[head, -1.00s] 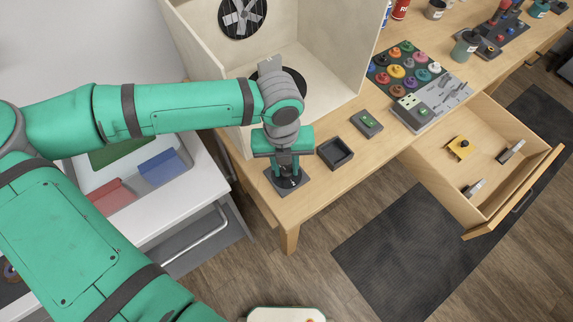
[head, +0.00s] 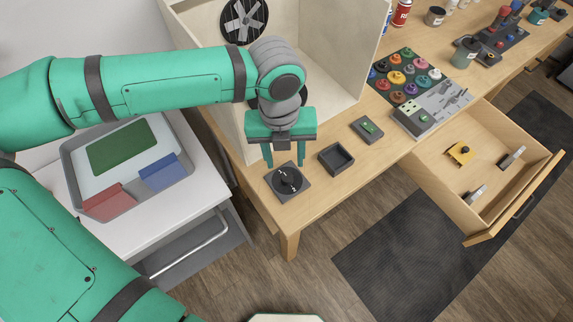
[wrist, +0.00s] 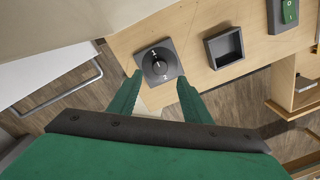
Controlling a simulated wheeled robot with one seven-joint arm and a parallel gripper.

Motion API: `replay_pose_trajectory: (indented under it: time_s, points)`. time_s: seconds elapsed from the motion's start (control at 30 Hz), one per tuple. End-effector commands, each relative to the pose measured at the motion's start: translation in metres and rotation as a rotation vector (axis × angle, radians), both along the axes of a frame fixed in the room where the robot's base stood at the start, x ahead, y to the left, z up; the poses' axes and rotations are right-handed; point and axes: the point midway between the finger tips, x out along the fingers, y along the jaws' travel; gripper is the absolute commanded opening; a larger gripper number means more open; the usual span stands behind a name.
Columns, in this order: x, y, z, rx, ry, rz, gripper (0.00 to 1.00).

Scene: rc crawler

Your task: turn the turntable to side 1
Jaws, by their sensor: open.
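A black round dial (head: 287,181) on a square grey plate sits at the near left corner of the wooden bench. The wrist view shows the two fingers (wrist: 158,80) spread either side of the dial's near edge.
The pale booth (head: 335,60) with a fan (head: 244,20) stands behind. A square black tray (head: 336,158) and a green-switch box (head: 367,130) lie right of the dial. An open drawer (head: 480,205) juts out at right. A white cart (head: 190,205) stands left.

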Motion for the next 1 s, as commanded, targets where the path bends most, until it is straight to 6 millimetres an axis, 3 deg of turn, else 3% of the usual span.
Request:
replay_pose_trajectory:
  time_s: [0.1,0.3,1.0]
  points:
    - [0.0,0.001,0.017,0.002,-0.001,0.0,0.44]
    - [0.0,0.001,0.03,0.0,0.0,0.0,0.44]
    - [0.0,0.004,0.03,0.0,0.0,0.004,0.44]
